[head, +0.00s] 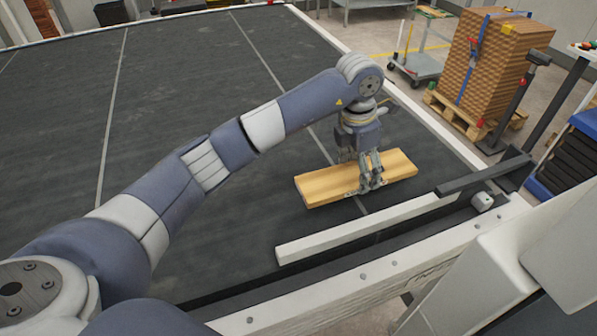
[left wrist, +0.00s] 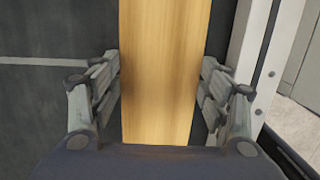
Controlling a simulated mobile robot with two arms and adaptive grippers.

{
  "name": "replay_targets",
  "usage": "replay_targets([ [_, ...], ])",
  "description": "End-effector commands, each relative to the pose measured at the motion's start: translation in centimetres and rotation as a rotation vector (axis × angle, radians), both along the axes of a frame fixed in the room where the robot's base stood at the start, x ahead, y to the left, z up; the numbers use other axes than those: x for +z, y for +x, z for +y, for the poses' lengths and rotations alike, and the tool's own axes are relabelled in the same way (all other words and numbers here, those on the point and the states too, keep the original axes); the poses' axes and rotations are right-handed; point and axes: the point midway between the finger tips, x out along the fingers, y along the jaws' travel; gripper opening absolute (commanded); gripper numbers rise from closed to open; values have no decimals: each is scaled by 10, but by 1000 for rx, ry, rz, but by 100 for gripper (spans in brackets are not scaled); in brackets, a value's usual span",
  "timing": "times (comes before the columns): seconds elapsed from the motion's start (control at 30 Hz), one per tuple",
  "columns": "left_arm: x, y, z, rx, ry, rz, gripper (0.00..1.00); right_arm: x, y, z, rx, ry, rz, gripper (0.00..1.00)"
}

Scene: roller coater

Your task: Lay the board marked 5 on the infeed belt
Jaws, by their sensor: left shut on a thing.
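A light wooden board (head: 325,188) is at the dark infeed belt (head: 190,100), near the belt's front right. My left gripper (head: 368,180) is shut on the board, with its fingers on either side of it. In the left wrist view the board (left wrist: 160,70) runs lengthwise between the two fingers of the gripper (left wrist: 160,108). I cannot tell whether the board's underside touches the belt. No number shows on the visible face of the board. My right gripper is not in view.
A white rail (head: 360,230) lies along the belt's near side, close in front of the board. A strapped stack of boards (head: 500,65) on a pallet and a grey cart (head: 418,65) stand beyond the right edge. Most of the belt is clear.

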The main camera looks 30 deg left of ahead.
Motion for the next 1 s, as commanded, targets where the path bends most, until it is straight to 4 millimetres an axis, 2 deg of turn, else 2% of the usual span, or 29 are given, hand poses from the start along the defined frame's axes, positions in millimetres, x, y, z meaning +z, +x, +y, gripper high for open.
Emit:
replay_targets([
  [0.4,-4,-9,105,6,3,2,33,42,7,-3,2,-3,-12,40],
  [0.5,-7,-10,124,3,2,1,33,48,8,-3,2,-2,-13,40],
  [0.8,-10,-12,154,4,2,0,33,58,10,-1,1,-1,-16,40],
  [1.0,-39,-13,153,1,-1,4,33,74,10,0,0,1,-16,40],
])
